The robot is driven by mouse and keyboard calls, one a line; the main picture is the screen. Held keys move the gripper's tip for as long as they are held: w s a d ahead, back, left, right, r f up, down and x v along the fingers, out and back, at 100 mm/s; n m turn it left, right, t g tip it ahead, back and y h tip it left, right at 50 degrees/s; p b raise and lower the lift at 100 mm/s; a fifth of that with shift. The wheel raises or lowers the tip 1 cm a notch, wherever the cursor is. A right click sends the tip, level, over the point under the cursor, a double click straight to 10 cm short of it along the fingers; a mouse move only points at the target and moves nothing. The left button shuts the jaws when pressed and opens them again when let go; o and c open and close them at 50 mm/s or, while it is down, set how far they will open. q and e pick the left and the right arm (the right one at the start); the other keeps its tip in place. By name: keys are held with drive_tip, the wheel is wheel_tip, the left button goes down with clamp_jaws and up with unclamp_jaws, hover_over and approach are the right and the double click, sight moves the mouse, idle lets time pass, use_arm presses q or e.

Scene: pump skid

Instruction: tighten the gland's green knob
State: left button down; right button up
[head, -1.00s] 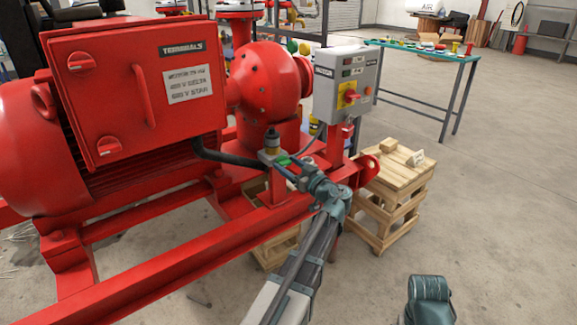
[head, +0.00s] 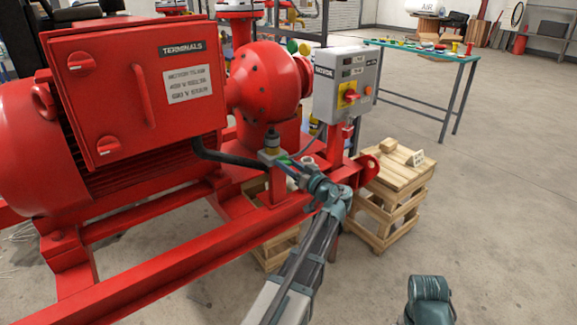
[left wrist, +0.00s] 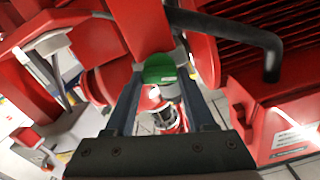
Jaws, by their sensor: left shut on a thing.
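The green knob (left wrist: 159,68) shows between my left gripper's two fingers in the left wrist view, near their tips. A grey cylindrical part sits just below it in that picture. My left gripper (left wrist: 160,82) is shut on the green knob. There the knob is mostly hidden by the gripper.
A black cable (head: 225,158) runs from the red terminal box (head: 135,85) towards the fitting. The grey switch box (head: 345,85) stands above and right of my gripper. A wooden crate (head: 400,172) stands to the right. The floor further right is open.

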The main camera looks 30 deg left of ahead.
use_arm(q)
drive_tip(key=m, duration=0.5)
drive_tip(key=shift+f+m, duration=0.1)
drive_tip(key=shift+m, duration=0.3)
drive_tip(key=m, duration=0.5)
drive_tip(key=shift+w+d, duration=0.1)
drive_tip(key=shift+f+m+b, duration=0.15)
drive_tip(key=shift+m, duration=2.35)
drive_tip(key=shift+f+m+b, duration=0.1)
drive_tip(key=shift+m+b, duration=0.05)
drive_tip(key=shift+m, duration=2.35)
drive_tip(key=shift+c, duration=1.2)
unclamp_jaws()
drive_tip(key=shift+d, duration=0.1)
